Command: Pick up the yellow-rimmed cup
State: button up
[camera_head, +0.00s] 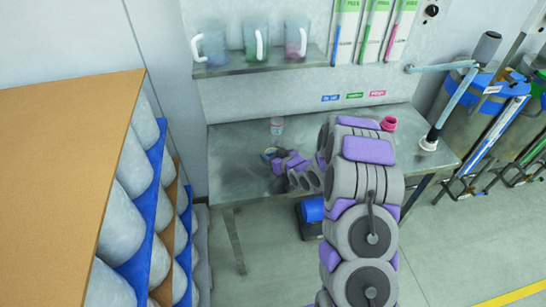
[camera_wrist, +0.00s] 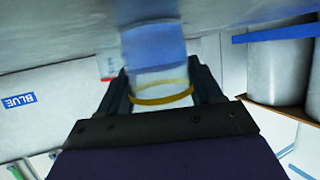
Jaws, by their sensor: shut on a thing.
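The yellow-rimmed cup (camera_wrist: 162,93) is see-through, with a blue band or label on its side. In the wrist view it stands between the two dark fingers of my gripper (camera_wrist: 163,88), which is shut on it. In the head view the cup (camera_head: 268,153) is small at the tip of my arm, over the left part of the metal table. My gripper (camera_head: 277,157) partly hides it there. I cannot tell whether the cup's base touches the table.
Another clear cup (camera_head: 277,126) stands just behind on the table (camera_head: 235,180). A pink object (camera_head: 388,123) sits at the table's right. Jugs (camera_head: 256,40) stand on the shelf (camera_head: 230,69) above. Drums (camera_head: 455,115) stand right; a shelving unit (camera_head: 70,150) is left.

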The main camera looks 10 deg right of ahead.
jog(key=shift+r, duration=0.1)
jog(key=shift+r+p, duration=0.35)
jog(key=shift+r, duration=1.45)
jog(key=s, duration=0.3)
jog(key=s+p, duration=0.1)
jog(key=s, duration=0.3)
jog(key=s+a+p, duration=0.1)
jog(key=s, duration=0.3)
jog(key=shift+a+r, duration=0.1)
jog(key=shift+r, duration=0.3)
jog(key=s+p, duration=0.1)
jog(key=p, duration=0.2)
jog(key=s+p, duration=0.1)
jog(key=p, duration=0.2)
jog(key=s+p, duration=0.2)
jog(key=p, duration=0.1)
jog(key=shift+s+a+r, duration=0.1)
jog(key=shift+a+r, duration=0.15)
jog(key=shift+a, duration=0.05)
jog(key=shift+s+p, duration=0.35)
jog(key=shift+p, duration=0.5)
